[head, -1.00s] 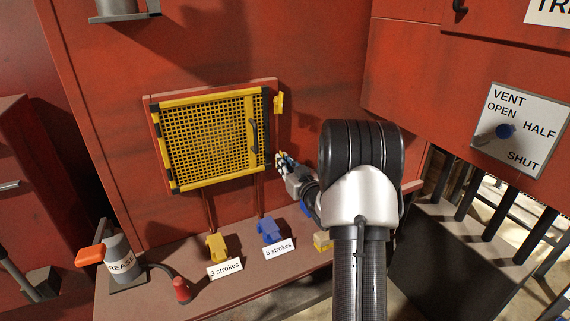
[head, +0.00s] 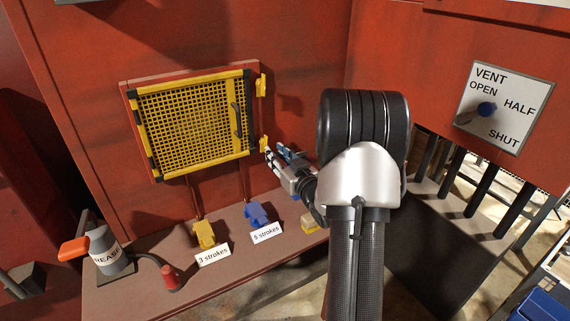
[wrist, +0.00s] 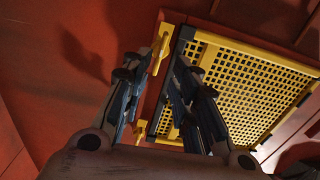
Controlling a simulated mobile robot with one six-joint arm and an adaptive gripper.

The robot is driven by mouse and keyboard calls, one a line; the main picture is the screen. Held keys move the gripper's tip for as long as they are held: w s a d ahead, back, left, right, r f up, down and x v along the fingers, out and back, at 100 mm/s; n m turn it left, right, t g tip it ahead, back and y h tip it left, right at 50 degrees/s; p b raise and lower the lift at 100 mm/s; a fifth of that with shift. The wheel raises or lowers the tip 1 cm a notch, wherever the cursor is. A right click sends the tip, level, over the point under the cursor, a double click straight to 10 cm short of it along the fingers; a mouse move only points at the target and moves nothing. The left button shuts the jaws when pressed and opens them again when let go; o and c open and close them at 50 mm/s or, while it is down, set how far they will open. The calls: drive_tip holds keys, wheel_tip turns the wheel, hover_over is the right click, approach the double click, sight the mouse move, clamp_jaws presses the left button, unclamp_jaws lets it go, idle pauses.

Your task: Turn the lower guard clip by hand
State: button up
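The yellow mesh guard (head: 195,125) sits flat and closed on its red frame. The upper clip (head: 261,84) stands upright by the guard's right edge. The lower guard clip (head: 264,144) is below it, near the guard's lower right corner. My gripper (head: 276,151) is just right of the lower clip, with its fingers apart and empty. In the wrist view, which appears upside down, the lower clip (wrist: 159,52) lies between the spread fingers, roughly along the guard's edge. I cannot tell whether they touch it. The upper clip (wrist: 140,132) shows below it there.
A shelf below holds yellow (head: 204,233) and blue (head: 257,214) pieces labelled 3 and 5 strokes. A grease can (head: 108,252) stands at left. A vent dial (head: 487,109) is on the right panel. The guard's handle (head: 236,120) is near the clips.

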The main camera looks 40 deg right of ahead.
drive_tip(key=v, duration=0.6)
drive_tip(key=shift+w, duration=0.1)
idle(0.3)
